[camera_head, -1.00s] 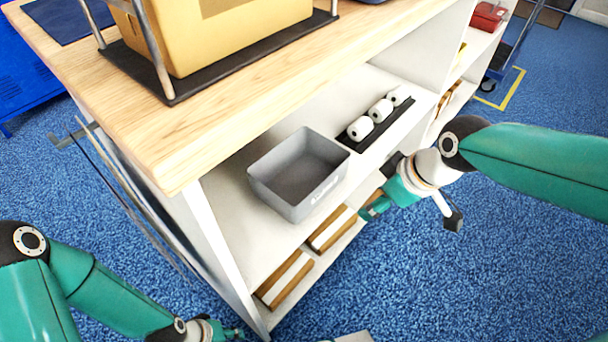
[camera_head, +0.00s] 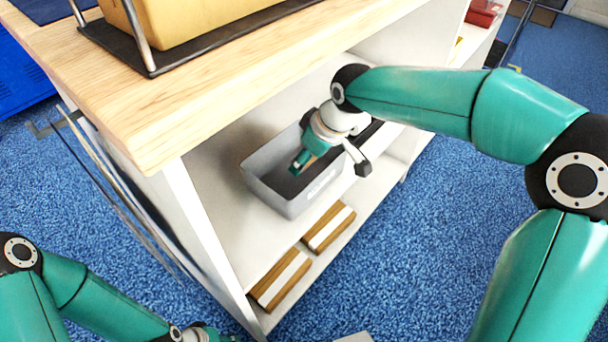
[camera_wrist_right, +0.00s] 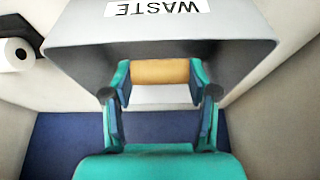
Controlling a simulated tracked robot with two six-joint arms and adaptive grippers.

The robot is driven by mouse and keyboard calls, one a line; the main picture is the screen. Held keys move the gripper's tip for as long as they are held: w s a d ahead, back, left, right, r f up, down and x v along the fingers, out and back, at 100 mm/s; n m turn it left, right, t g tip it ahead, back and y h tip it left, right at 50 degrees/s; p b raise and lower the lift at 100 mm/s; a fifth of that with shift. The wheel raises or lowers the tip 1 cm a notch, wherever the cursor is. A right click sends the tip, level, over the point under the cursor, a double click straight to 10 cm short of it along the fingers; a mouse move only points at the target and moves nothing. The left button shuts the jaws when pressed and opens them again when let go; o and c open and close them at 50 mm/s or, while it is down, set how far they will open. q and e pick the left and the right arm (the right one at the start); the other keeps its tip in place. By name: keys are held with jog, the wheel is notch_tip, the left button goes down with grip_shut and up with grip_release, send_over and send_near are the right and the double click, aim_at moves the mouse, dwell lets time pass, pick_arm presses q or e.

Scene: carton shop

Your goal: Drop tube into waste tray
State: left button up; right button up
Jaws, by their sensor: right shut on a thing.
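The grey waste tray (camera_head: 292,207) stands on the white middle shelf under the wooden top. In the right wrist view its wall (camera_wrist_right: 85,25) with the upside-down WASTE label fills the top. My right gripper (camera_head: 300,164) points down over the tray's opening, its tip over the dark inside. In the right wrist view the right gripper (camera_wrist_right: 160,80) is shut on a short brown tube (camera_wrist_right: 160,72), held crosswise between the fingertips. The tube is hidden in the head view. My left gripper (camera_head: 215,335) is low at the bottom edge, mostly cut off.
A white roll (camera_wrist_right: 15,55) stands beside the tray in the right wrist view. Brown and white bundles (camera_head: 282,278) lie on the lower shelf. Blue carpet (camera_head: 400,250) is open in front.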

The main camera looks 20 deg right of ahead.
jog(key=b, duration=0.2)
send_over(302, 183)
jog(key=s, duration=0.2)
jog(key=shift+w+d+f, duration=0.1)
jog(key=shift+d+f, duration=0.05)
jog(key=shift+f, duration=0.6)
jog(key=shift+w+d+f, duration=0.1)
jog(key=shift+d+f, duration=0.05)
jog(key=shift+f, duration=0.6)
jog(key=shift+w+d+f, duration=0.1)
jog(key=shift+d+f, duration=0.05)
jog(key=shift+f, duration=0.6)
jog(key=shift+f, duration=0.1)
jog(key=shift+f+b, duration=0.45)
jog(key=shift+f, duration=0.05)
jog(key=o, duration=0.8)
